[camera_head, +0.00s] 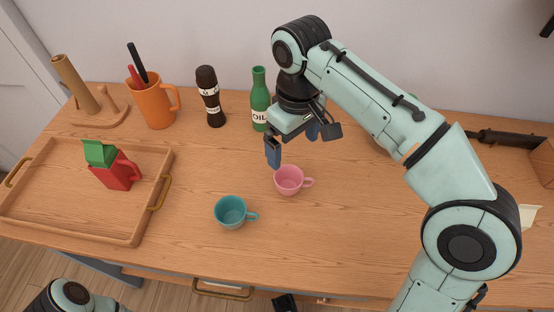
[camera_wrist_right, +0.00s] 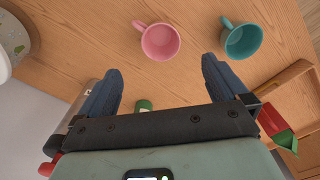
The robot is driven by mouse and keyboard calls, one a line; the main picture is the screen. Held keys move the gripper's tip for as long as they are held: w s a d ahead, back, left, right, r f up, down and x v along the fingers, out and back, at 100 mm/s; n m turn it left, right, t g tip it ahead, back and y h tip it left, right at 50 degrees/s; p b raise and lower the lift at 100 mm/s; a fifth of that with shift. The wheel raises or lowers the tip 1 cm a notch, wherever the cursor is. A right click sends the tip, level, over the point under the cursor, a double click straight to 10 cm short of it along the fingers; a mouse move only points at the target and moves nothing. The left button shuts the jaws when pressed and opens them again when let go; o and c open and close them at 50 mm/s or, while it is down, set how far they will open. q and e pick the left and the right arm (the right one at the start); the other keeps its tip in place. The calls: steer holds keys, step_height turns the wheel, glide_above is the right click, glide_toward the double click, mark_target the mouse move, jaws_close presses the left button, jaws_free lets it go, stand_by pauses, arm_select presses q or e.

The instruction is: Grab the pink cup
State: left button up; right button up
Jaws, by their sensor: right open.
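The pink cup (camera_head: 289,181) stands upright on the wooden counter, its handle to the right in the head view. In the right wrist view the pink cup (camera_wrist_right: 160,42) lies beyond the fingertips, between their lines. My right gripper (camera_head: 293,142) is open and empty, above the counter just behind the cup and apart from it. Its two blue fingers also show in the wrist view (camera_wrist_right: 162,70). Only a piece of my left arm shows at the bottom left; its gripper is out of view.
A teal cup (camera_head: 231,212) stands close by, front left of the pink one. An oil bottle (camera_head: 260,100), a dark bottle (camera_head: 210,97) and an orange mug (camera_head: 155,104) stand behind. The counter's front middle is clear.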

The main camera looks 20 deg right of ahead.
steer(key=b, duration=0.3)
glide_toward(289, 177)
steer(key=s, duration=0.3)
steer(key=shift+w+a+f+b, duration=0.15)
steer(key=shift+a+f+b, duration=0.1)
steer(key=shift+f, duration=0.8)
steer(key=shift+w+a+f+b, duration=0.15)
steer(key=shift+f+b, duration=0.15)
steer(key=shift+f, duration=0.8)
steer(key=shift+w+a+f+b, duration=0.15)
steer(key=shift+f+b, duration=0.1)
steer(key=shift+f, duration=0.8)
arm_select(q)
steer(key=shift+t, duration=0.3)
steer(key=f, duration=0.1)
steer(key=w+f, duration=0.1)
steer(key=f, duration=0.1)
steer(key=shift+w+f, duration=0.25)
steer(key=shift+f, duration=0.15)
arm_select(e)
steer(key=c, duration=1.1)
steer(key=shift+r, duration=0.1)
